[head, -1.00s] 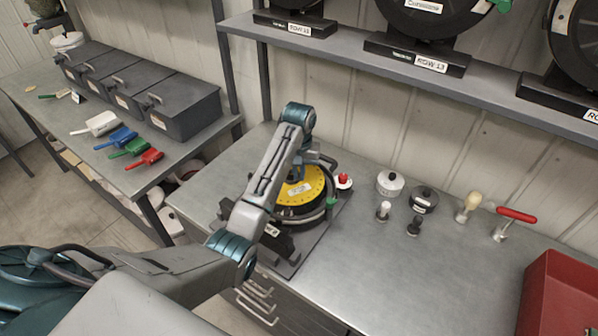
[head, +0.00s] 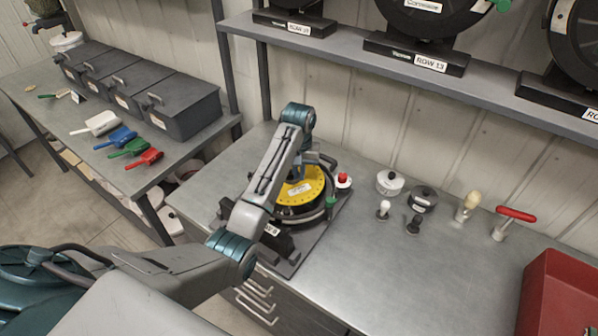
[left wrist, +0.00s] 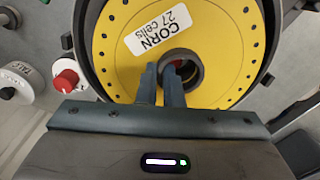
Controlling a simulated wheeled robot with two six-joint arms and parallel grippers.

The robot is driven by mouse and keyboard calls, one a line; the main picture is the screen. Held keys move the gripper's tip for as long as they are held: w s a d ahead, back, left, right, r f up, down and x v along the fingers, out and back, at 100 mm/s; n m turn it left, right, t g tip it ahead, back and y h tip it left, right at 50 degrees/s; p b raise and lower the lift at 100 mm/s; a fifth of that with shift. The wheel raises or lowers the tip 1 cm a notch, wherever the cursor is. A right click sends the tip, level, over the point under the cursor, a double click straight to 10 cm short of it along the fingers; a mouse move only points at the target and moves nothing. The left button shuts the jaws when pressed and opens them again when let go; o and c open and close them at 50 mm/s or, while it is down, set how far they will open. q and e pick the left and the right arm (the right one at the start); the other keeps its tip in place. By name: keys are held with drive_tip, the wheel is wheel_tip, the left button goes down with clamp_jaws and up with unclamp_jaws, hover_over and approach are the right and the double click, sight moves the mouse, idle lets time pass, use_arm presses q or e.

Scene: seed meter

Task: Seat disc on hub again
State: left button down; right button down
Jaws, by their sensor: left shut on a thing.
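The yellow disc (head: 310,185), labelled "CORN 27 cells", lies in the round dark housing of the seed meter (head: 317,217). It also shows in the left wrist view (left wrist: 222,35), with small holes around its edge and a dark raised ring (left wrist: 190,84) at its centre. My left gripper (left wrist: 162,72) reaches down to this centre, its fingers close together at the ring's left side, shut on the disc's ring. In the head view my left arm covers part of the disc. The hub under the ring is mostly hidden, so I cannot tell how fully the disc sits. My right gripper is out of view.
A red-topped knob (head: 343,179) stands close beside the housing. White and black lidded pots (head: 390,183), small knobs, a brush and a red T-handle (head: 515,214) stand to the right. A red bin (head: 560,300) is at the right edge. The front middle of the bench is clear.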

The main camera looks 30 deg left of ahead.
use_arm(q)
drive_tip(key=shift+f, duration=0.4)
drive_tip(key=shift+f, duration=0.2)
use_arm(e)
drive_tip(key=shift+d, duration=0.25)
